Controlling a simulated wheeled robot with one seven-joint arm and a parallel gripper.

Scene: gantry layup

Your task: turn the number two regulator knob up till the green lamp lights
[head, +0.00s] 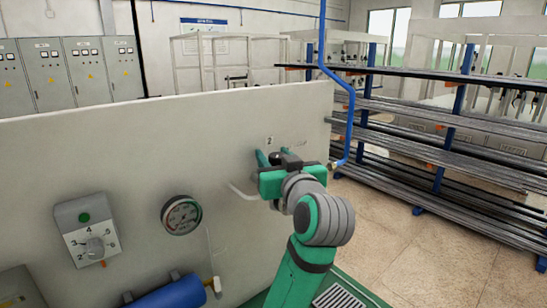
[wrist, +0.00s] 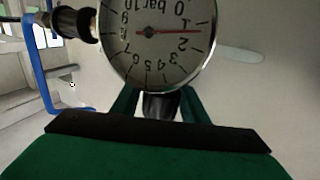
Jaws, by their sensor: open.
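My gripper (head: 270,157) is at the pale panel, just under a label "2" (head: 270,140), and hides the regulator there in the head view. In the wrist view its green fingers (wrist: 160,108) are apart, one on each side of a dark knob (wrist: 160,106); I cannot tell whether they touch it. A round gauge (wrist: 155,58), upside down in this view, stands just beyond the knob, its red needle between 1 and 2. The green lamp (head: 84,217) on a grey box looks dull, not glowing.
The grey box (head: 70,236) has a numbered dial (head: 95,247). Another gauge (head: 181,214) is on the panel (head: 120,150). A blue cylinder (head: 170,294) is below. A blue pipe (head: 350,110) runs down close right of my gripper. Pipe racks (head: 440,150) stand behind; the floor between is clear.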

